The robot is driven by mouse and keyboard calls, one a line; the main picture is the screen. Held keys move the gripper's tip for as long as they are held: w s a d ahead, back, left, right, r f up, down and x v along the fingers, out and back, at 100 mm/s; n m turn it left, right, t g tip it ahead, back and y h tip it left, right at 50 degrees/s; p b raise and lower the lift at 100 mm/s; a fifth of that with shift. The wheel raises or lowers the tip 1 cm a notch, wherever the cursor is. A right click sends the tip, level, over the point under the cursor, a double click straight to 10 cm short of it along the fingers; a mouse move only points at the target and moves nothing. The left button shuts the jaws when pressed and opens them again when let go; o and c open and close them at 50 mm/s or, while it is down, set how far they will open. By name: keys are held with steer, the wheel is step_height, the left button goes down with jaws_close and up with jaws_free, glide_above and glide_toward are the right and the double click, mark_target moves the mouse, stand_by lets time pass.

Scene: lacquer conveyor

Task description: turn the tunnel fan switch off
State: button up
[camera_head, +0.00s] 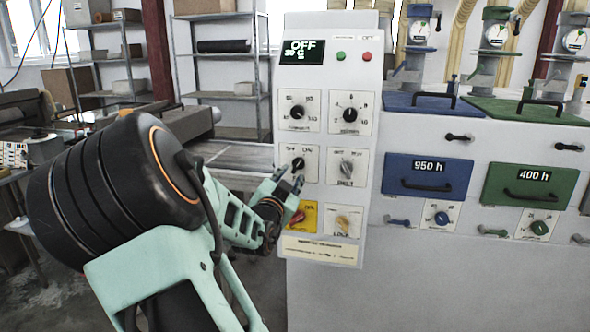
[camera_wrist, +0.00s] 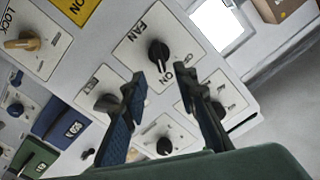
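The fan switch (camera_head: 298,164) is a black knob on a white plate on the grey control panel, left column, below the upper dials. In the wrist view the black fan knob (camera_wrist: 158,54) shows on its plate marked FAN and ON, with the other mark partly legible. Its long grip seems turned toward the ON side. My gripper (camera_head: 289,182) is in front of the panel just below the knob in the head view. In the wrist view my gripper (camera_wrist: 160,88) is open, its two dark fingers apart, with the knob beyond the gap between the tips. I see no contact.
A grey knob (camera_head: 346,167) is right of the fan switch. A red knob (camera_head: 298,216) on a yellow plate and a cream lock knob (camera_head: 343,223) are below. Two dials (camera_head: 298,112) (camera_head: 350,114) and a display (camera_head: 303,52) reading OFF are above.

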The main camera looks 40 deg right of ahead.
mark_target(297, 166)
steer(key=x, duration=0.7)
steer(key=shift+w, duration=0.1)
steer(key=shift+c, duration=0.3)
jaws_close()
